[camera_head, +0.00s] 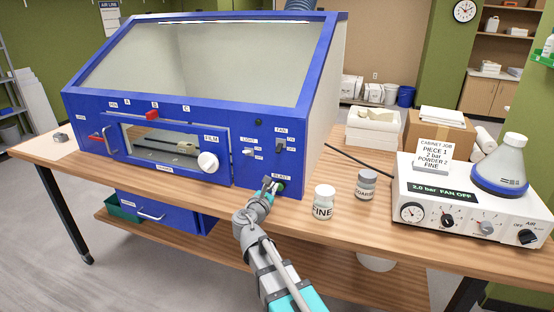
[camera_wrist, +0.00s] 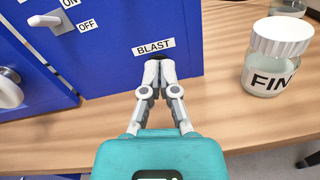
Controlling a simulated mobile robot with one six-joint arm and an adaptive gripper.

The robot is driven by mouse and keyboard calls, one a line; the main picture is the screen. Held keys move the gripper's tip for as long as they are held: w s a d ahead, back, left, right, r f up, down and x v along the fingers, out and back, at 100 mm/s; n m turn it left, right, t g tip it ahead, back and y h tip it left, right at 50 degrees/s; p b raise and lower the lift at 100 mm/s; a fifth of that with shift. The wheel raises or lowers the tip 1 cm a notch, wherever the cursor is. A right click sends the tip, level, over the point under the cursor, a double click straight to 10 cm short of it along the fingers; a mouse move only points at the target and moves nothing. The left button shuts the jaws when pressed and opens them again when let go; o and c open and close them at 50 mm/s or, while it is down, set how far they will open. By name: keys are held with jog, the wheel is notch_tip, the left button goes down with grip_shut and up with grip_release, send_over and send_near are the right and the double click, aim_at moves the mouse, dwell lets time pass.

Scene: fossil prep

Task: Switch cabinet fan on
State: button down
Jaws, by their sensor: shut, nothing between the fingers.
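The blue blast cabinet (camera_head: 225,128) stands on the wooden bench. Its FAN switch (camera_head: 281,144) is on the right of the front panel, with ON and OFF labels beside it; its lever position is too small to tell. The controller display (camera_head: 443,192) reads "2.0 bar FAN OFF".
The LIGHT switch (camera_head: 248,152) is left of the FAN switch. A white door knob (camera_head: 208,162) sticks out further left. The FINE jar (camera_head: 323,202) and a grey-lidded jar (camera_head: 366,184) stand right of my gripper. The controller box (camera_head: 470,205) is at the right.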

aim_at(281, 157)
jog(key=shift+w+a+r+n+t, duration=0.15)
jog(key=shift+a+r+n+t, duration=0.25)
jog(key=shift+n, duration=0.3)
jog(key=shift+w+a+r+n+t, duration=0.15)
jog(key=shift+a+r+n+t, duration=0.15)
jog(key=shift+r+n, duration=0.3)
jog(key=shift+f, duration=0.1)
jog(key=shift+w+d, duration=0.1)
jog(key=p+x, duration=0.1)
jog(key=x, duration=0.9)
jog(key=shift+w, duration=0.1)
jog(key=shift+s+a+r+p, duration=0.2)
jog(key=shift+s+r+p, duration=0.15)
jog(key=shift+r+p, duration=0.25)
jog(key=shift+s+a+r+p, duration=0.15)
jog(key=shift+s+r+p, duration=0.15)
jog(key=shift+r+p, duration=0.3)
jog(key=shift+s+a+r+p, duration=0.1)
jog(key=shift+s+r+p, duration=0.2)
jog(key=shift+r+p, duration=0.3)
jog(key=shift+a+p, duration=0.2)
jog(key=shift+p, duration=0.1)
